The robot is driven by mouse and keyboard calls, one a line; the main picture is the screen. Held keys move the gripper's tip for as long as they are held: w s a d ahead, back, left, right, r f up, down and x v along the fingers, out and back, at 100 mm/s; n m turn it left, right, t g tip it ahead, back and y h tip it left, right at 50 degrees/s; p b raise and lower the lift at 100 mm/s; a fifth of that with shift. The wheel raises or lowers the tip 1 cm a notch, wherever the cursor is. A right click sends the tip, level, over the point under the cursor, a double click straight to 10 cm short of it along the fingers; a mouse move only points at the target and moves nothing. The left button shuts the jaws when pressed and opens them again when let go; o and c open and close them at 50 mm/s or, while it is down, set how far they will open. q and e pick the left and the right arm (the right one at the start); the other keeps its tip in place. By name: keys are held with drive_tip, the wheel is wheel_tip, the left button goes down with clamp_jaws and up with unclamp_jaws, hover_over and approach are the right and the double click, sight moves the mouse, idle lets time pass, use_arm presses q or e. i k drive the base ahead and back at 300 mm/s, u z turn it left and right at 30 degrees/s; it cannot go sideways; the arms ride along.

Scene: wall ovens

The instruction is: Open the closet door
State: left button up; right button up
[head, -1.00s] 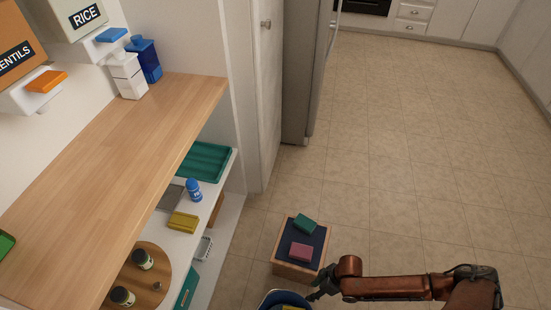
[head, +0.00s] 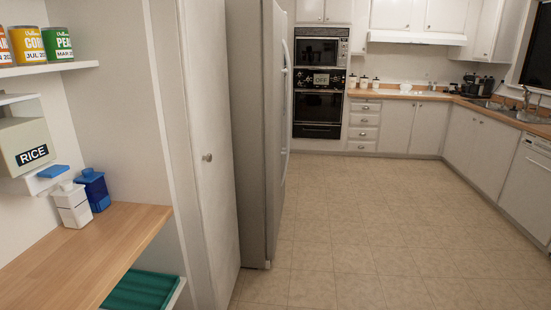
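A tall white closet door (head: 212,150) stands between the pantry shelves and the fridge in the head view. Neither of my grippers is in the head view now.
A grey fridge (head: 262,130) stands right of the door. A wooden shelf (head: 95,255) with a white and a blue container juts out at the left. Wall ovens (head: 319,95) and counters (head: 400,94) line the back. The tiled floor (head: 380,230) is clear.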

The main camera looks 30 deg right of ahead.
sight(201, 23)
drive_tip(key=z, duration=1.85)
drive_tip(key=i, duration=2.4)
drive_tip(key=u, duration=2.65)
drive_tip(key=i, duration=0.5)
drive_tip(key=z, duration=0.1)
